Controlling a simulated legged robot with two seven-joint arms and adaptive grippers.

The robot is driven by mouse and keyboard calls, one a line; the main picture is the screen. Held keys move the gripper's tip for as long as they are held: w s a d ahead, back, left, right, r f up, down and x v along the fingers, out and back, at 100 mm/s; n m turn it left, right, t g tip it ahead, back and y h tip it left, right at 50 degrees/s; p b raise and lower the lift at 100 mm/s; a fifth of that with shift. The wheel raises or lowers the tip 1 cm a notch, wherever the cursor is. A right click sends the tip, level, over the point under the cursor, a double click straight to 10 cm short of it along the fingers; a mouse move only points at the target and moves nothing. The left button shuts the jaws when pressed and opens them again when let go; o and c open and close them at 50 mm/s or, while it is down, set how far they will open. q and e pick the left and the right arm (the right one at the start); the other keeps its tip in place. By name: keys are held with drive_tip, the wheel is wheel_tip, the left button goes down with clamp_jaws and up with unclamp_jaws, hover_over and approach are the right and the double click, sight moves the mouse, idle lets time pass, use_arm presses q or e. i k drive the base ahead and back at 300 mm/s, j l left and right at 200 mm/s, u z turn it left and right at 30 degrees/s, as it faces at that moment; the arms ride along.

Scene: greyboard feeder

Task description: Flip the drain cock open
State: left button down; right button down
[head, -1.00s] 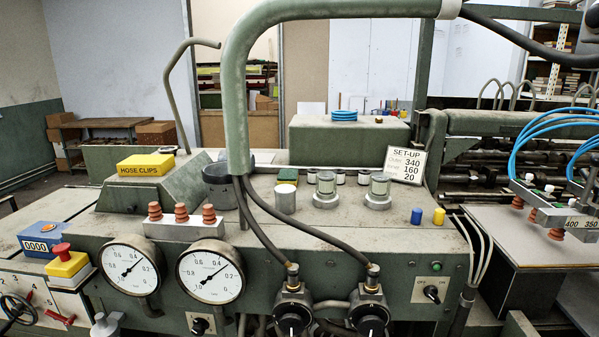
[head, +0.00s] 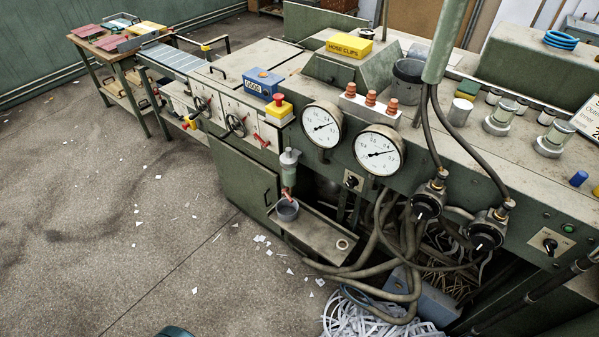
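The drain cock (head: 287,194) is a small reddish-copper piece under a filter bowl (head: 289,168) with a pale grey top, on the front of the green machine. It hangs just above a small grey cup (head: 287,210). The cock is too small in the head view to tell whether its lever is open or shut. Neither of my grippers is in view.
The cup stands on a narrow tray (head: 316,240) that also holds a pale ring (head: 342,244). Two gauges (head: 378,149) and hanging hoses (head: 395,235) are to the right. Paper strips (head: 370,315) lie below. The floor (head: 130,230) at left is mostly open.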

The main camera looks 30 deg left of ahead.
sight(283, 191)
drive_tip(key=u, duration=1.05)
